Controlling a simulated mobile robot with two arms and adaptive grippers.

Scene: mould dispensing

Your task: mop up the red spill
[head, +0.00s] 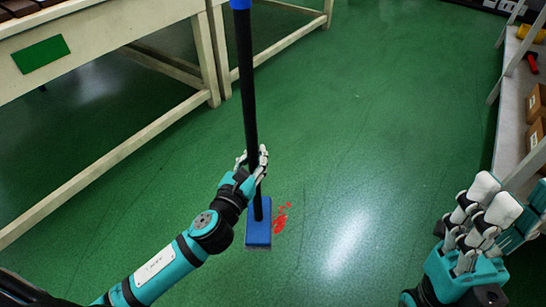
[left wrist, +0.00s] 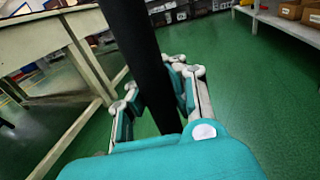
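A mop with a long black handle (head: 246,100) and a flat blue head (head: 258,232) stands nearly upright in the head view. My left gripper (head: 256,163) is closed around the lower part of the handle. The handle also runs between the fingers in the left wrist view (left wrist: 143,60). The red spill (head: 280,217) is a small splatter on the green floor, just right of the mop head. Part of it may be hidden under the head. My right gripper (head: 482,215) is at the right, its fingers spread apart and empty, away from the mop.
A cream workbench (head: 110,25) with legs and low rails stands at the left and back left. A shelf unit (head: 512,120) with cardboard boxes (head: 536,103) stands along the right edge. The green floor (head: 370,120) between them is clear.

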